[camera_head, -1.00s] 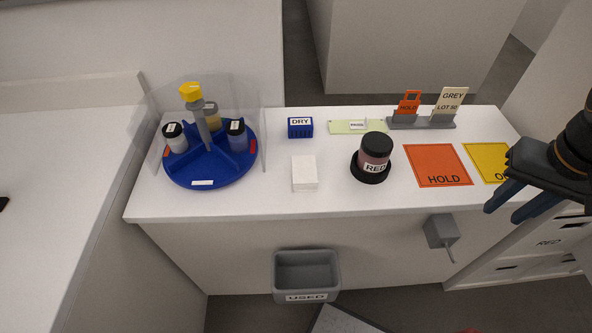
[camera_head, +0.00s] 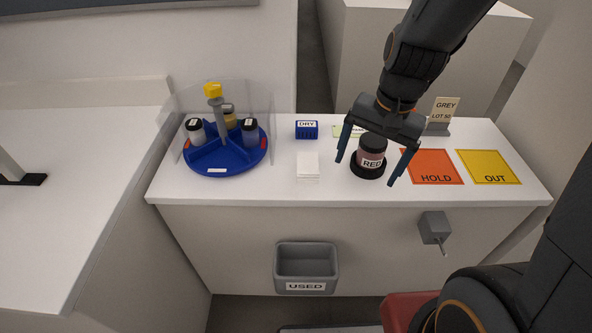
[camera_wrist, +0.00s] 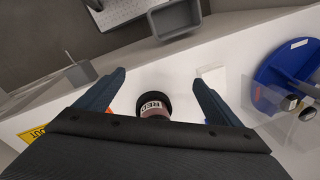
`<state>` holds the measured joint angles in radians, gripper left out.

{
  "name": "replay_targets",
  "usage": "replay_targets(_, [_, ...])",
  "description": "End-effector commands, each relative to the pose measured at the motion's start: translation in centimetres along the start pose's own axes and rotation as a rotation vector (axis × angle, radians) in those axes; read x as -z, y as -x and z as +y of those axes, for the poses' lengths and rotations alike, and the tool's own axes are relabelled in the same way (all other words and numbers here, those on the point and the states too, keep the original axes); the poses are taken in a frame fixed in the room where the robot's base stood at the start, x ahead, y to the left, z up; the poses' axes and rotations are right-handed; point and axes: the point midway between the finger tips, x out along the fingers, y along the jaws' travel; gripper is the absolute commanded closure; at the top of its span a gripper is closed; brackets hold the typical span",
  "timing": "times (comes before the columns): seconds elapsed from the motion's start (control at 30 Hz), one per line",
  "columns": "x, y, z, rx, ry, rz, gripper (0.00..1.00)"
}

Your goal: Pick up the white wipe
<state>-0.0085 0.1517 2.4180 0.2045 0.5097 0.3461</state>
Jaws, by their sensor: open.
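The white wipe (camera_head: 308,168) is a small white block-like stack lying on the white counter, left of the red jar and in front of the blue DRY box. In the wrist view the white wipe (camera_wrist: 212,79) shows just beyond the right fingertip, outside the jaws. My gripper (camera_head: 372,170) is open and empty. Its two fingers hang to either side of the dark-lidded jar labelled RED (camera_head: 372,152) in the head view, above or near it; I cannot tell the exact height. The gripper also shows in the wrist view (camera_wrist: 157,80).
A blue turntable (camera_head: 240,160) with jars and a clear shield stands at left. The blue DRY box (camera_head: 307,133) is behind the wipe. Orange HOLD (camera_head: 437,180) and yellow OUT (camera_head: 495,180) mats lie at right. A grey USED bin (camera_head: 306,262) hangs on the counter's front.

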Motion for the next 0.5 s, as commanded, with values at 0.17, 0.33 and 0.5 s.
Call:
replay_targets(0.17, [2.7, -2.3, -5.9, 0.066, -0.551, -0.129, 0.08])
replay_targets(0.33, [4.4, -3.6, -10.3, 0.093, -0.928, -0.241, 0.08])
replay_targets(0.5, [5.0, -4.3, -12.3, 0.099, -1.086, -0.296, 0.08])
